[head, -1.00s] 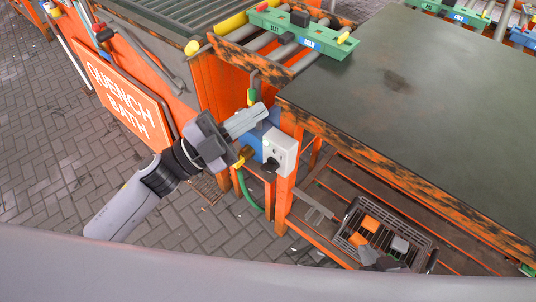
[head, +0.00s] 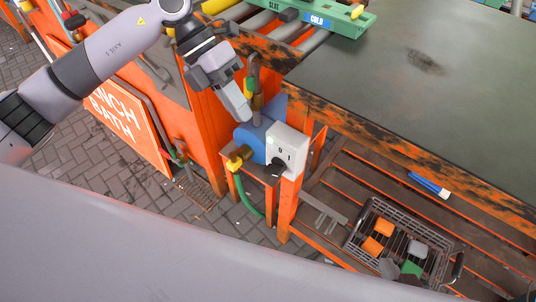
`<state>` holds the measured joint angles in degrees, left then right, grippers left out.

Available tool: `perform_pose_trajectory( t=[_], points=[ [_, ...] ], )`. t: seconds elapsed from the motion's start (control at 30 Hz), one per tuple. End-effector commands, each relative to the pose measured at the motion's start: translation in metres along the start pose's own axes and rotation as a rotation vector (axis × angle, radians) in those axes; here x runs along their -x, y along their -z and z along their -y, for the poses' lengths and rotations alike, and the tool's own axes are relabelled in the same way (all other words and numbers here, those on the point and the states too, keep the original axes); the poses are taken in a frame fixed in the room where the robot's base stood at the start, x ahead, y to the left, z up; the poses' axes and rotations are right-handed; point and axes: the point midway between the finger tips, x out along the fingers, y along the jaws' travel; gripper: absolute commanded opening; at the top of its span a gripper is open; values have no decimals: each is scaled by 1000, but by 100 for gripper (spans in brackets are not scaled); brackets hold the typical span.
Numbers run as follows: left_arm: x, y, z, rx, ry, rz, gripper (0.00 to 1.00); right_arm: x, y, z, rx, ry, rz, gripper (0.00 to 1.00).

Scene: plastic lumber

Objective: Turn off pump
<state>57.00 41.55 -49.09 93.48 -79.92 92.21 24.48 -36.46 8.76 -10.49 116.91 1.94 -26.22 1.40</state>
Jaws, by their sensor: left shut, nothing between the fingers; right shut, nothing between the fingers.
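The blue pump (head: 251,139) sits on an orange stand between the quench bath and the table. A white switch box (head: 289,143) is on its right side, with a black knob (head: 279,166) low on its face and 0 and 1 marks above. A small pale green lamp shows at the box's upper left. I cannot tell clearly which mark the knob points to. My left gripper (head: 245,115) is shut and empty, pointing down just above and left of the box, by the pipe over the pump. It appears apart from the knob. My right gripper is not in view.
A yellow fitting (head: 237,160) and green hose (head: 248,196) are left of the pump. The dark-topped table (head: 420,100) fills the right. A wire basket (head: 443,244) with orange and grey pieces and a blue brush (head: 428,184) lie on the shelf below.

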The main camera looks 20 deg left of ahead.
Motion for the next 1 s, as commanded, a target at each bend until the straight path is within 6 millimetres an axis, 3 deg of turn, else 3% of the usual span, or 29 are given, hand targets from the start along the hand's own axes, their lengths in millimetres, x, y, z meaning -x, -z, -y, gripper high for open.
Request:
perform_pose_trajectory(
  t=[0.2, 0.6, 0.77, 1.0],
  points=[
    [15, 2, -21, 21, -118, -13, 0, -4, -5, 0, -2, 2, 1, 0],
    [14, 2, -22, 22, -121, -15, 0, -4, -4, 1, -2, 2, 1, 0],
    [-3, 3, -24, 21, -120, -18, 0, -6, -6, 0, -2, 2, 0, 0],
    [-54, 4, -30, 20, -119, -19, 0, -10, -11, 1, 3, 3, -1, 0]
  ],
)
